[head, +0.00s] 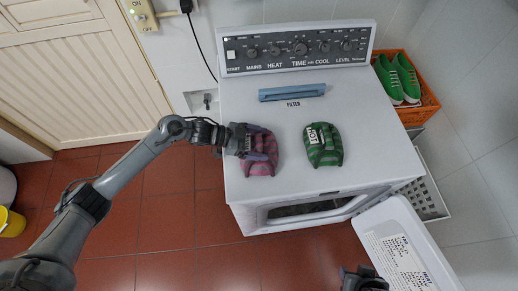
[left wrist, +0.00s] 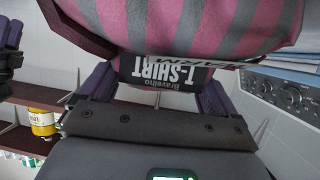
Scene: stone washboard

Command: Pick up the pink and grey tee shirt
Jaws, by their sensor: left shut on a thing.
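The folded pink and grey tee shirt (head: 258,168) is at the left part of the white machine's top. My left gripper (head: 262,150) reaches over it from the left and is shut on it. In the left wrist view the striped shirt (left wrist: 200,25) fills the top, with its dark T-SHIRT label (left wrist: 165,72) between the purple fingers (left wrist: 155,85). I cannot tell whether the shirt touches the machine top. My right gripper (head: 362,281) shows only partly at the bottom edge, away from the shirt; its fingers are not clear.
A folded green shirt (head: 323,146) lies just right of the pink one on the machine (head: 372,135). A blue filter handle (head: 292,92) and control panel (head: 300,49) are behind. An orange crate (head: 417,111) with green shoes stands right. The open white lid (head: 405,250) is front right.

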